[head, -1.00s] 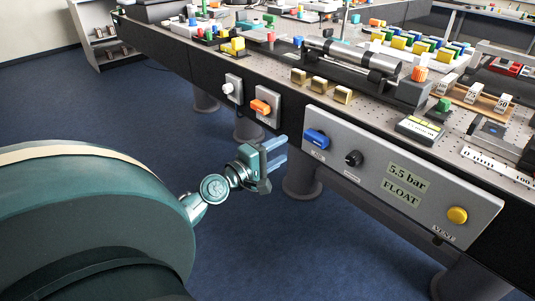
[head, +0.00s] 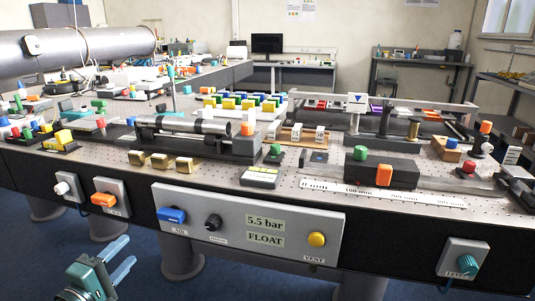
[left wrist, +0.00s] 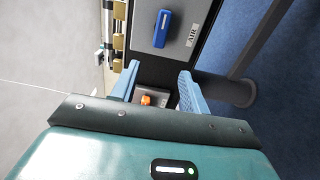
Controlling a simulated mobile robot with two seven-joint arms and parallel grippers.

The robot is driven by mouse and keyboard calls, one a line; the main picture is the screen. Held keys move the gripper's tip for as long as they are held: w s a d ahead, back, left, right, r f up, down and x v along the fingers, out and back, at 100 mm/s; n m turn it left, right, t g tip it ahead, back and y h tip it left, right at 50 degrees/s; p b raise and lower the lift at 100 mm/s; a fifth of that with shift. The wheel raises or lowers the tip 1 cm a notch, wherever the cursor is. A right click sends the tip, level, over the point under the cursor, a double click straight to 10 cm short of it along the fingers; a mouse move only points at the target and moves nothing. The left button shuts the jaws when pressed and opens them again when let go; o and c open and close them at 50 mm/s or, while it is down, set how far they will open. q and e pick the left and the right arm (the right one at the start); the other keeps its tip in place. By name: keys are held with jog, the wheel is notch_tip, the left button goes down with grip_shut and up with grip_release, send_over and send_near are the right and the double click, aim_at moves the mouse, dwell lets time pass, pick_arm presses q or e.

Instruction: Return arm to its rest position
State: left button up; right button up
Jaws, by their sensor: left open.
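My left gripper (head: 121,256) is in the lower left of the head view, in front of the table's front face and below its top. Its two blue fingers are apart with nothing between them. The left wrist view also shows the open fingers (left wrist: 157,82), with the blue AIR lever (left wrist: 161,28) and an orange knob (left wrist: 147,100) beyond them. In the head view the AIR lever (head: 172,215) is on the grey panel (head: 200,240), right of and above the gripper. My right gripper is not in view.
The pipe test table (head: 110,170) carries many fixtures. On its front are a white knob (head: 63,188), an orange lever (head: 103,199), a yellow VENT button (head: 317,239) and a teal LEVEL knob (head: 467,265). Blue floor (head: 28,265) is clear at the lower left.

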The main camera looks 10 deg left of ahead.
pick_arm(q)
jog(key=s+d+f+m+g+h, duration=0.1)
jog(key=s+d+f+m+g, duration=0.1)
jog(key=s+d+f+m, duration=0.5)
jog(key=s+d+f+m+g+h, duration=0.15)
jog(key=d+m, duration=0.35)
jog(key=d, duration=0.5)
jog(key=s+d+r+m+g+p, duration=0.4)
jog(key=d+m+p, duration=0.3)
jog(key=p, duration=0.9)
jog(key=shift+s+d+r+m+y+p, duration=0.3)
jog(key=shift+s+d+m+y+p, duration=0.1)
jog(key=shift+s+m, duration=0.1)
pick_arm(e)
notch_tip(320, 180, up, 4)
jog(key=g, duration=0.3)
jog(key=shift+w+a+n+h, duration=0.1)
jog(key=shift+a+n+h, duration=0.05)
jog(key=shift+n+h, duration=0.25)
pick_arm(q)
jog(key=shift+f, duration=0.25)
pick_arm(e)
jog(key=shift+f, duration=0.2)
